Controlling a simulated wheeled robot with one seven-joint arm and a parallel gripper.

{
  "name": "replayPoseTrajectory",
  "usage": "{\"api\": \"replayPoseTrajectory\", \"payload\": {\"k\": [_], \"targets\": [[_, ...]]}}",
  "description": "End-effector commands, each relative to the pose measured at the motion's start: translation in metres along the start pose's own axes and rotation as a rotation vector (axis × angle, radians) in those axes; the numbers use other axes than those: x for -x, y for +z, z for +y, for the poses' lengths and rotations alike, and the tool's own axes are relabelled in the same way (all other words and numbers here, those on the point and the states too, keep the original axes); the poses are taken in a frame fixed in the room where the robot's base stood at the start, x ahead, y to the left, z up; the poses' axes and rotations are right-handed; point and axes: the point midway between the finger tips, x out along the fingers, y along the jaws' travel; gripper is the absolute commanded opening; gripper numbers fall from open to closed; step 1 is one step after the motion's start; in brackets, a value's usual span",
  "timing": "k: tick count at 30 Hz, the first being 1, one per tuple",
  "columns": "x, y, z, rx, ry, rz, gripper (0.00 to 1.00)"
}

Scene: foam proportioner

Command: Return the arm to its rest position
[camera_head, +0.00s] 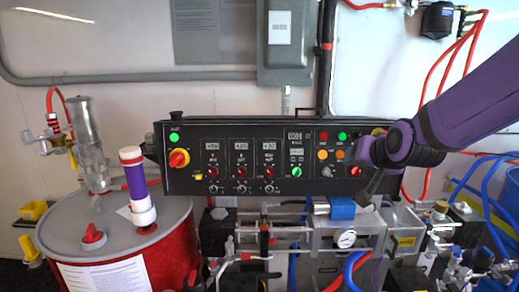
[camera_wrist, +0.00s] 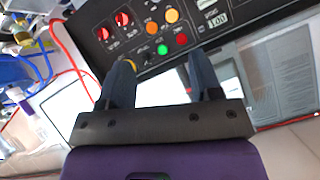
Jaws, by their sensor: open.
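My arm is purple and black and reaches in from the right edge in the head view. My gripper (camera_head: 372,186) is in front of the right end of the black control panel (camera_head: 220,145). In the wrist view, my gripper (camera_wrist: 160,70) shows two dark fingers spread apart with nothing between them. The panel (camera_wrist: 245,12) appears tilted past the fingertips, with green, red and orange buttons and red knobs. Whether the fingertips touch the panel is hard to tell, but no button or knob is seen between them.
A red drum (camera_head: 170,262) with a grey lid stands at left, with a purple-and-white cylinder (camera_head: 136,185) on top. Pumps, a gauge (camera_head: 346,239) and blue and red hoses crowd below the panel and at right. A grey electrical box (camera_head: 287,40) is on the wall.

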Motion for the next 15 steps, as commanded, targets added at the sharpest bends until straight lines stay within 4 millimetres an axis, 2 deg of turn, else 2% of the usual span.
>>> {"api": "replayPoseTrajectory", "payload": {"k": [1,5,15], "targets": [[0.018,0.0,0.002,0.025,0.009,-0.022,0.58],[0.059,0.007,0.012,0.089,0.04,-0.108,0.58],[0.171,0.046,0.048,0.233,0.119,-0.339,0.58]]}}
